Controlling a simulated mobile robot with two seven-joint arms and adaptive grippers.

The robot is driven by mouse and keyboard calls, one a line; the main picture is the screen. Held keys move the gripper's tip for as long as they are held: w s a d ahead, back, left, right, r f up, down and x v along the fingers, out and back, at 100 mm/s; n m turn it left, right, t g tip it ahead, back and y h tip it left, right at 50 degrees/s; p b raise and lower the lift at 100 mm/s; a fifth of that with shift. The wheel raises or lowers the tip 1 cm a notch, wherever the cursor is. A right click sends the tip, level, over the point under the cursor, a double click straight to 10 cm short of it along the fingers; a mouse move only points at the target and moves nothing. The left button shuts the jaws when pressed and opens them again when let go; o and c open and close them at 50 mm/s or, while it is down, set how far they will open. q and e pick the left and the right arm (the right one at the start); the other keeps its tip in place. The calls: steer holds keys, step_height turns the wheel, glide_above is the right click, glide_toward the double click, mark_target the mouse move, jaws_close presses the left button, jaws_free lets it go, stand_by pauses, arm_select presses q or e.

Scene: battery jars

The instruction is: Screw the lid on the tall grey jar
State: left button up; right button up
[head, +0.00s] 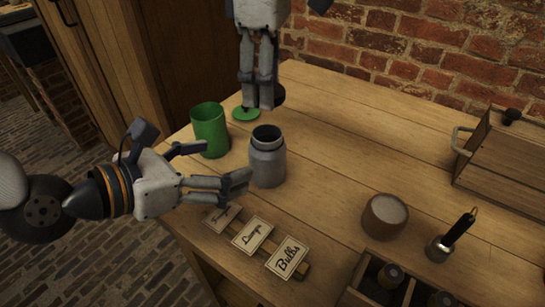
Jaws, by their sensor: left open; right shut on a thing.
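The tall grey jar (267,163) stands upright near the table's left side, its mouth open and dark inside. My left gripper (228,163) is open just left of the jar, one finger pointing toward the green jar and the other close to the grey jar's lower left side. I cannot tell whether that finger touches it. My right gripper (258,100) hangs from above, behind and above the grey jar. It is shut on a dark round thing (280,95), probably the lid, mostly hidden by the fingers.
An open green jar (210,131) stands behind my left gripper, with a green lid (246,114) lying beside it. Label cards (252,234) lie in front. A brown jar (385,216), a brush (458,232), a divided box (369,274) and a wooden chest (505,155) are right.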

mark_target(267, 151)
arm_select(q)
steer(key=x, duration=1.2)
steer(key=shift+c, duration=0.5)
steer(key=c, duration=1.7)
arm_select(e)
steer(key=shift+d+f, duration=0.1)
steer(key=shift+f, duration=2.4)
arm_select(q)
steer(key=shift+f, duration=0.1)
arm_select(e)
steer(key=shift+f, duration=0.9)
steer(key=shift+f, duration=0.55)
